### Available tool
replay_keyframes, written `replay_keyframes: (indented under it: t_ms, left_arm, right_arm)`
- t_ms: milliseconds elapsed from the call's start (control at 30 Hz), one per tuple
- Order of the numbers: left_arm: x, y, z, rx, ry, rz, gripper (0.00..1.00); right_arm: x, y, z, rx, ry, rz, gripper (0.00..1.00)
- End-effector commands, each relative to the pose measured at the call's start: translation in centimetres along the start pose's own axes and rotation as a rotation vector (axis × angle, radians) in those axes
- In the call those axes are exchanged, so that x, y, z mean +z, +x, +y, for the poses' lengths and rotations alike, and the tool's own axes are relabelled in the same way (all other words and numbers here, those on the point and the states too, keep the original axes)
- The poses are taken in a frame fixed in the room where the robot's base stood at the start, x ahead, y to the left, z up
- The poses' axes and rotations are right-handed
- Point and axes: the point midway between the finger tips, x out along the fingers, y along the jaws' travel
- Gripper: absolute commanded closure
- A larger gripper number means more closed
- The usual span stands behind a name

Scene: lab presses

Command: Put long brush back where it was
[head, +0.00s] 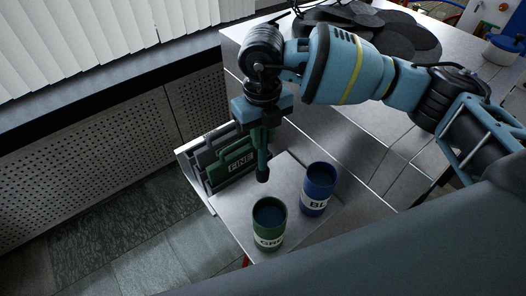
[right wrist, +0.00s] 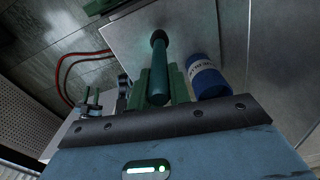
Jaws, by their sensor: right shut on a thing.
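My right gripper (head: 263,136) points down over the metal bench and is shut on the long brush (head: 263,170), a dark green stick with a dark rounded end. The brush hangs upright with its dark end lowest. It also shows in the right wrist view (right wrist: 159,72). A green cup (head: 269,238) with a partly readable white label stands in front of the brush. A blue cup (head: 318,196) with a label starting "BL" stands to its right. The blue cup also shows in the right wrist view (right wrist: 206,78). Both cups look empty of brushes. My left gripper is not in view.
A rack with green and grey plates, one labelled "FINE" (head: 240,163), stands left of the brush, close to my gripper. Dark round discs (head: 395,35) lie at the back of the bench. A red cable (right wrist: 62,75) runs beside the bench. Bare metal (head: 290,167) lies behind the cups.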

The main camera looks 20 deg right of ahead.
Motion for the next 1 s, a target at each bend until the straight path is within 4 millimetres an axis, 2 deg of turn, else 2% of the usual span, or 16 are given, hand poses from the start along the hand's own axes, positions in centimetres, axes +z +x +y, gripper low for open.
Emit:
replay_keyframes:
  t_ms: [167, 500, 900, 933, 1000]
  left_arm:
    - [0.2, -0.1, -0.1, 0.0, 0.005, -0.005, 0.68]
    - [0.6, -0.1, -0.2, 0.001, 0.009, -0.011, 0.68]
    - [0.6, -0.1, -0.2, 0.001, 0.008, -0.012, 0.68]
    - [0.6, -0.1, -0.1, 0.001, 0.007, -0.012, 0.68]
    - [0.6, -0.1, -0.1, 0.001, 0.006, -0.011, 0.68]
  right_arm:
    - [0.0, 0.3, 0.0, 0.0, 0.0, -0.001, 1.0]
    - [0.1, 4.7, -0.1, -0.001, 0.001, 0.001, 1.0]
    - [0.1, 5.2, 0.0, 0.0, 0.0, -0.001, 1.0]
    - [0.1, 5.3, 0.0, -0.001, 0.0, -0.001, 0.8]
    - [0.1, 5.3, 0.0, -0.001, 0.0, -0.001, 0.7]
